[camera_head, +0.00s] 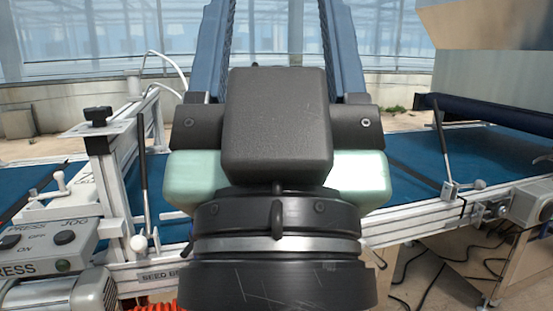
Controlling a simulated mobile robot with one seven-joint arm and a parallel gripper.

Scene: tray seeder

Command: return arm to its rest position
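My gripper (277,20) fills the middle of the head view, seen from behind. Its dark block-shaped body sits above a round black wrist with a silver ring, with pale green parts showing on both sides. Two long blue-grey fingers with ridged inner sides rise from the body and are cut off by the top edge. They stand well apart, and only the greenhouse background shows between them, so the gripper looks open and empty. Their tips are out of view.
A blue conveyor belt (420,165) with a pale metal frame runs across behind my arm. A control box (40,245) with buttons stands at left, near a motor (62,296). A hopper (490,75) overhangs the belt at right. Cables lie on the floor at lower right.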

